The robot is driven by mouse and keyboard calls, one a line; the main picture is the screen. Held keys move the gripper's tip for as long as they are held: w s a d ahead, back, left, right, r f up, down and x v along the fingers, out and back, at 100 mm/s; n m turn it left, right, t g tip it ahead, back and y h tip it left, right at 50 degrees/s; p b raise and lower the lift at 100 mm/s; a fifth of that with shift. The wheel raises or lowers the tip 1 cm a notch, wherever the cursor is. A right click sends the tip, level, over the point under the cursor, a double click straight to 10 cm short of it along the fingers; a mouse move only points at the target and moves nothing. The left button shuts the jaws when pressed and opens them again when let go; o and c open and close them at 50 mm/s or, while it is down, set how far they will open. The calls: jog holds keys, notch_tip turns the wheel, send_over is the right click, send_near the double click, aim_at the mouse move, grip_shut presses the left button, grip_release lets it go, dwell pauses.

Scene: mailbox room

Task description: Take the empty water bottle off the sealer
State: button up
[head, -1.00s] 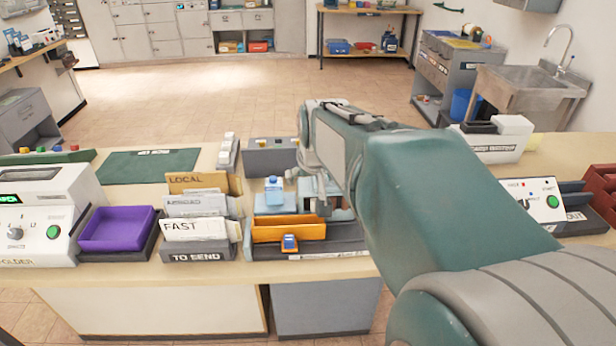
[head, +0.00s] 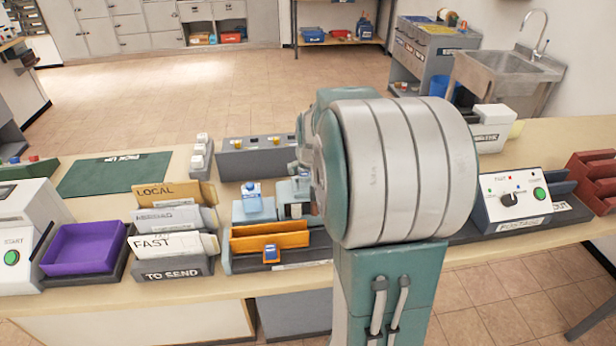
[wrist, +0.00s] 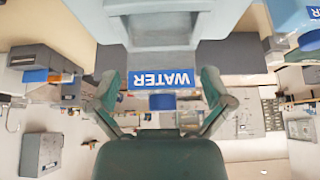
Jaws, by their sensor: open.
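The water bottle (head: 252,197) is pale blue with a blue-and-white label and stands upright on the light blue sealer (head: 240,214), behind the orange tray. In the wrist view, which is upside down, its blue WATER label (wrist: 162,79) and blue cap show just ahead, between the fingers. My gripper (wrist: 160,92) is open, one finger on each side of the label, and no grip on the bottle shows. In the head view my arm covers most of the gripper and the sealer's right part.
The orange tray (head: 270,239) stands in front of the sealer, with letter racks (head: 174,243) on its left. A grey box (head: 258,156) stands behind. The postage machine (head: 514,198) is on the right. The green mat (head: 115,174) is clear.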

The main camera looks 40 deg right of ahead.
jog(key=shift+x, duration=0.85)
jog(key=shift+a+r, duration=0.1)
jog(key=shift+a, duration=0.1)
jog(key=shift+c, duration=1.3)
jog(key=shift+a, duration=0.1)
jog(key=c, duration=0.6)
